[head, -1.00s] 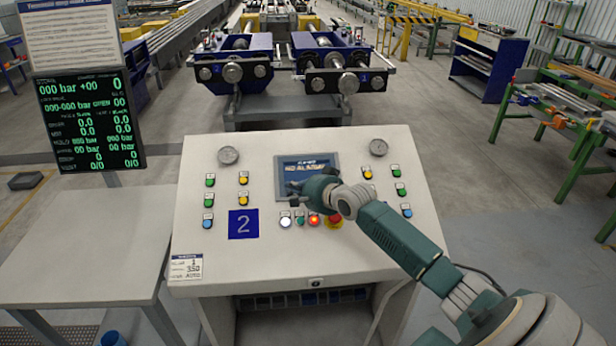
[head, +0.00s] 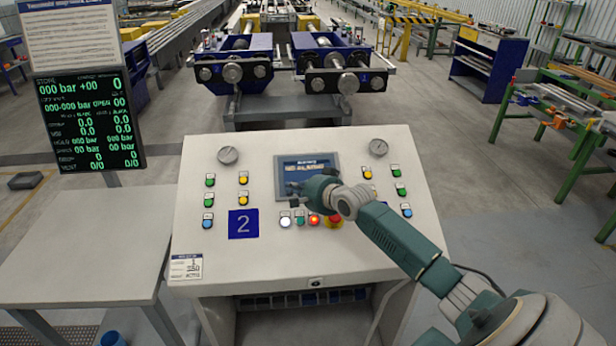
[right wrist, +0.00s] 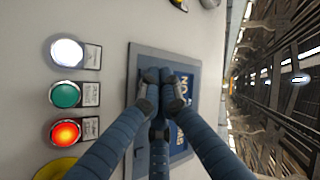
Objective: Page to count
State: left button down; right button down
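The display screen (head: 306,170) is set in the sloped face of the white console (head: 270,262). It shows a light title line and a second line, too small to read surely. My right gripper (head: 297,187) is over the screen's lower part, partly covering it. In the right wrist view its fingertips (right wrist: 161,84) are together with nothing between them, in front of the screen (right wrist: 183,80); contact is unclear. Below the screen are a lit white button (right wrist: 67,53), a green button (right wrist: 65,94) and a lit red button (right wrist: 65,132). My left gripper is out of view.
A red-and-yellow emergency stop (head: 334,221) sits just under my right wrist. A status monitor (head: 90,122) stands left, over a bare side table (head: 85,245). Blue machine units (head: 335,70) stand behind.

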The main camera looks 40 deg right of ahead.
jog(key=shift+w+d+f, duration=0.1)
jog(key=shift+w+f, duration=0.1)
jog(key=shift+f, duration=0.4)
dwell(0.6)
jog(key=shift+r, duration=0.1)
jog(key=shift+s+a+r+p, duration=0.15)
jog(key=shift+r+p, duration=0.2)
jog(key=shift+p, duration=0.2)
jog(key=shift+s+a+r+p, duration=0.1)
jog(key=shift+s+r+p, duration=0.05)
jog(key=shift+r+p, duration=0.3)
jog(key=shift+d+f, duration=0.1)
notch_tip(320, 180, up, 6)
jog(key=s+a+p, duration=0.1)
jog(key=s+p, duration=0.1)
jog(key=p, duration=0.6)
jog(key=shift+a+f+p, duration=0.2)
jog(key=shift+f+p, duration=0.05)
jog(key=shift+p, duration=0.1)
dwell(0.4)
